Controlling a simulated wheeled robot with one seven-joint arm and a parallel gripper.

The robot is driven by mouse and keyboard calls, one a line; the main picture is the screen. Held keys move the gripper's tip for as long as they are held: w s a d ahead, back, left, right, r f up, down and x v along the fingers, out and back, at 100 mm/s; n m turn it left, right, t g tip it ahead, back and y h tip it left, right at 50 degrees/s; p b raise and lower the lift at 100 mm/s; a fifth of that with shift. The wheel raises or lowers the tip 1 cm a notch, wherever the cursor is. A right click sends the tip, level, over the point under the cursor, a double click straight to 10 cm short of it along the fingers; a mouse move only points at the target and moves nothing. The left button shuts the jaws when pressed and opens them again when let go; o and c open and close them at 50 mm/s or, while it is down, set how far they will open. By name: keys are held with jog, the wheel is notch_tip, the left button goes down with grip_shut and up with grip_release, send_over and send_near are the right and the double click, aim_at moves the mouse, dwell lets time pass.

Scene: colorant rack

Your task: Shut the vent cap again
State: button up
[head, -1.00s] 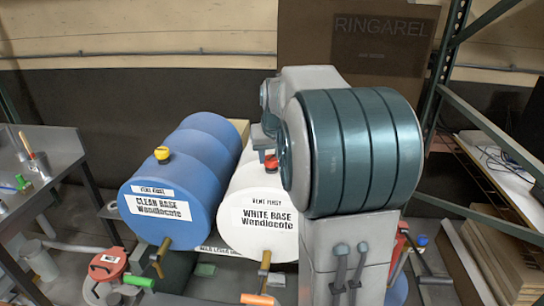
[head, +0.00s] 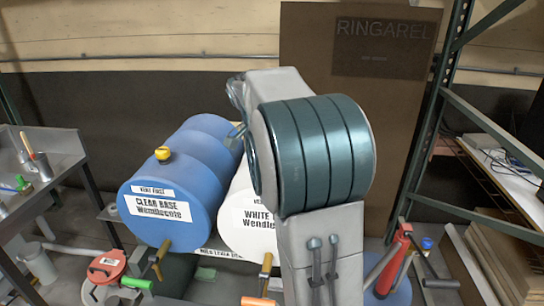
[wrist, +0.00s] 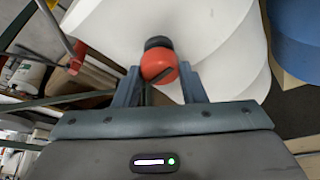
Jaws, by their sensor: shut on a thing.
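The red vent cap (wrist: 158,68) shows in the wrist view, with a black collar (wrist: 158,43) against the white drum (wrist: 215,35). My gripper (wrist: 160,82) is shut on the red cap, one finger on each side of it. A dark slanted mark shows on the cap's face. In the head view the white drum (head: 240,215), labelled "WHITE", is partly covered by my arm. The red cap and my fingertips are hidden there behind the arm. I cannot tell how far the cap is turned.
A blue drum (head: 175,185) with a yellow cap (head: 163,153) lies left of the white drum. Brass taps with a green handle (head: 137,283) and an orange handle (head: 258,301) stick out in front. A steel table (head: 50,160) stands left, green shelving (head: 440,110) right.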

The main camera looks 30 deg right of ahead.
jog(key=shift+w+m+g, duration=0.1)
jog(key=shift+m+g, duration=0.3)
jog(key=shift+m, duration=0.7)
jog(key=shift+r, duration=0.1)
jog(key=o, duration=1)
jog(key=w+v, duration=0.1)
jog(key=v, duration=1.2)
jog(key=shift+s+a+r, duration=0.3)
jog(key=shift+s+a, duration=0.05)
jog(key=shift+s, duration=0.05)
jog(key=s+a+f+n+y, duration=0.1)
jog(key=s+a+f+n, duration=0.2)
jog(key=s+f+n, duration=0.2)
jog(key=s+a+f+n+t+y, duration=0.1)
jog(key=s+a+f+n, duration=0.2)
jog(key=s+f, duration=0.6)
jog(key=s+a+f+n+t+y, duration=0.1)
jog(key=s+a+f+n+y, duration=0.1)
jog(key=s+a+f+n, duration=0.2)
jog(key=s+f+n, duration=0.3)
jog(key=s, duration=0.4)
jog(key=shift+n, duration=0.4)
